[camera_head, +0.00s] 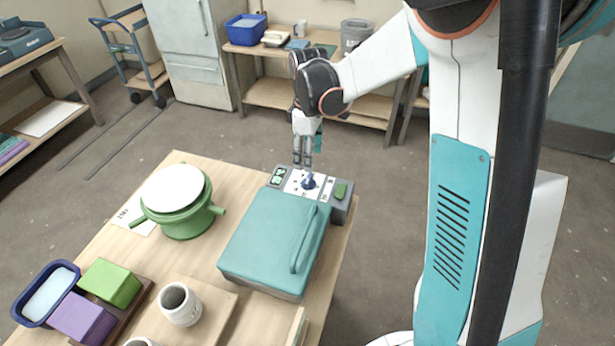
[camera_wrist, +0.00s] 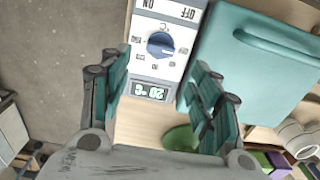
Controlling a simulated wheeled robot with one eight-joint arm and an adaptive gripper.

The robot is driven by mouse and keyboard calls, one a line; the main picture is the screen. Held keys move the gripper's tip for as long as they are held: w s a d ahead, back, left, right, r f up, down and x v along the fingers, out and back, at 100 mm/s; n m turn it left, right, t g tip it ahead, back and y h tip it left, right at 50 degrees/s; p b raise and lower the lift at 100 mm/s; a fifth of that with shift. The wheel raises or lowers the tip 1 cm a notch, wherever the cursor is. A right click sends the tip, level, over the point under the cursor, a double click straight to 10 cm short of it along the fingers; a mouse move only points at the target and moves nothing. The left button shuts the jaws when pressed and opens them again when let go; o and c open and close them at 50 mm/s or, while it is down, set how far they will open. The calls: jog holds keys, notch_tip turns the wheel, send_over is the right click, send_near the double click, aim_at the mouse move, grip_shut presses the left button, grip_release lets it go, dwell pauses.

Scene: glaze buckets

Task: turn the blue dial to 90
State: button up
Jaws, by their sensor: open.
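The blue dial (camera_wrist: 160,45) sits on a white panel with marks around it. A small display on the panel (camera_wrist: 149,92) reads 20 °C in green. In the head view the dial (camera_head: 308,181) is on the grey control end of a teal-lidded box (camera_head: 275,240) on the wooden table. My gripper (camera_head: 304,166) is above the panel, just behind the dial. In the wrist view my gripper (camera_wrist: 160,95) is open, its fingers to either side of the display, apart from the dial. The dial's exact setting is too small to tell.
A green switch (camera_head: 341,190) is right of the dial. A green pot-like stand with a white top (camera_head: 180,208) is to the left. A grey mug (camera_head: 181,304) and purple and green blocks (camera_head: 110,283) stand at front left. Floor is open behind the table.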

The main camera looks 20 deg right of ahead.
aim_at(309, 178)
notch_tip(309, 178, down, 9)
jog(key=shift+r+b, duration=0.1)
jog(key=shift+b, duration=1.1)
jog(key=shift+c, duration=0.3)
jog(key=c, duration=1)
